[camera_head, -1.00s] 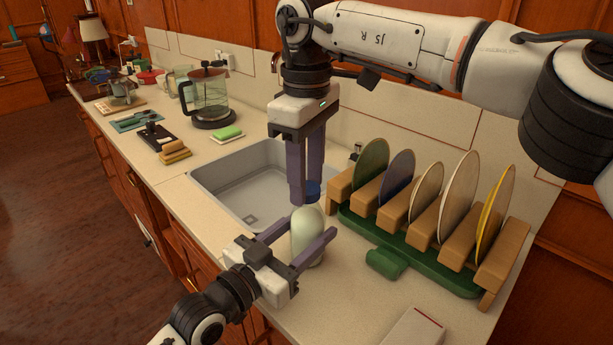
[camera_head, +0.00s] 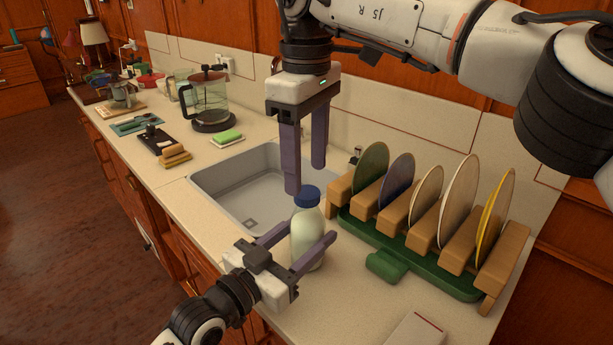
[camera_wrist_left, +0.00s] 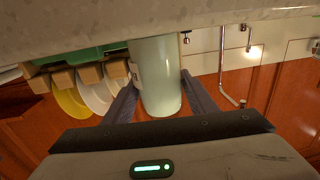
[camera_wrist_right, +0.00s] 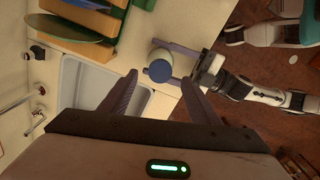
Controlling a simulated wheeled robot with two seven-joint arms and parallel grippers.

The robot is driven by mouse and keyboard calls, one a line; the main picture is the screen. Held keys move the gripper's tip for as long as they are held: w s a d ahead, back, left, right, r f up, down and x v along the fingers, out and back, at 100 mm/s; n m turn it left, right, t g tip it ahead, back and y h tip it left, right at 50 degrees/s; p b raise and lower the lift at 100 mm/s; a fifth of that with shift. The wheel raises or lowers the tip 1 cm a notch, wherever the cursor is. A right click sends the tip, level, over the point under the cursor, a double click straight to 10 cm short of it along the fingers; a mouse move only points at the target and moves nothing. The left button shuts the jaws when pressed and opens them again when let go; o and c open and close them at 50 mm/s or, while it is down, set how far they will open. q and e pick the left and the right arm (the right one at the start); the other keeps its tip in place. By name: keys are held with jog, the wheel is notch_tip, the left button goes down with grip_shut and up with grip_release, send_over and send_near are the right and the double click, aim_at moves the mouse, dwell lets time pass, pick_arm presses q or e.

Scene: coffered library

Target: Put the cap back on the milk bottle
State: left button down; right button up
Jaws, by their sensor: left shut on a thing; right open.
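The milk bottle (camera_head: 306,240) stands upright on the counter in front of the sink, pale and whitish. The blue cap (camera_head: 308,196) sits on top of its neck; it also shows from above in the right wrist view (camera_wrist_right: 159,70). My left gripper (camera_head: 300,246) is shut around the bottle's body, one finger on each side; the bottle (camera_wrist_left: 157,75) fills the space between the fingers in the left wrist view. My right gripper (camera_head: 305,178) is open and empty, pointing down just above the cap. The bottle's neck is mostly hidden beneath the cap.
A green rack (camera_head: 410,250) with wooden dividers and several plates stands right of the bottle. The sink (camera_head: 225,190) lies behind it. A white box (camera_head: 415,330) is at the front right. A glass coffee pot (camera_head: 208,100) and a green sponge (camera_head: 227,136) are farther back.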

jog(key=shift+r, duration=0.5)
jog(key=shift+c, duration=0.4)
